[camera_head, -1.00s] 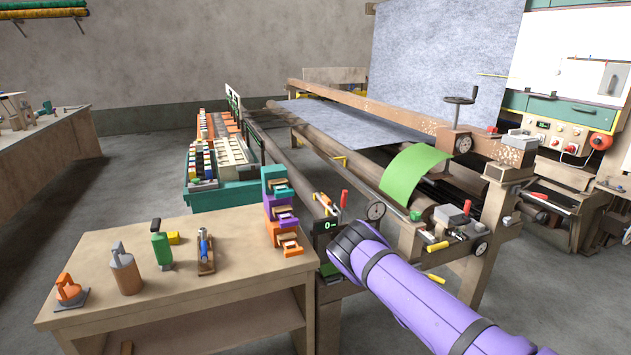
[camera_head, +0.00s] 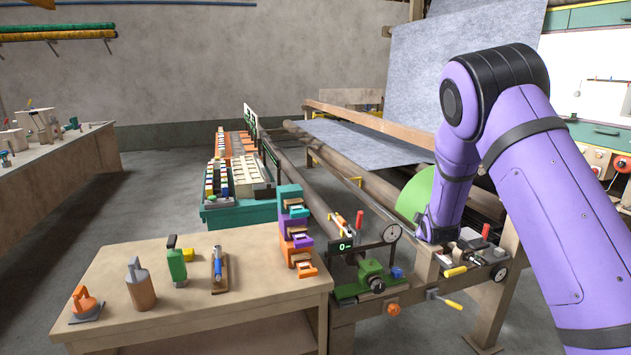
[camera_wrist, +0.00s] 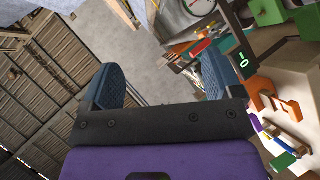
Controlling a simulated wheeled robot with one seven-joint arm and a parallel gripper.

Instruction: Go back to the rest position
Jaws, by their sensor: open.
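My gripper (camera_wrist: 160,80) shows in the wrist view with its two blue fingers spread wide apart. Nothing is between them; grey floor shows through the gap. In the head view my purple arm stands bent at the right, its elbow high and its forearm reaching down to the machine's front end. The fingers cannot be made out in that view.
A wooden table (camera_head: 215,298) at front left carries hand tools and a stack of coloured holders (camera_head: 295,228). Open floor lies at left.

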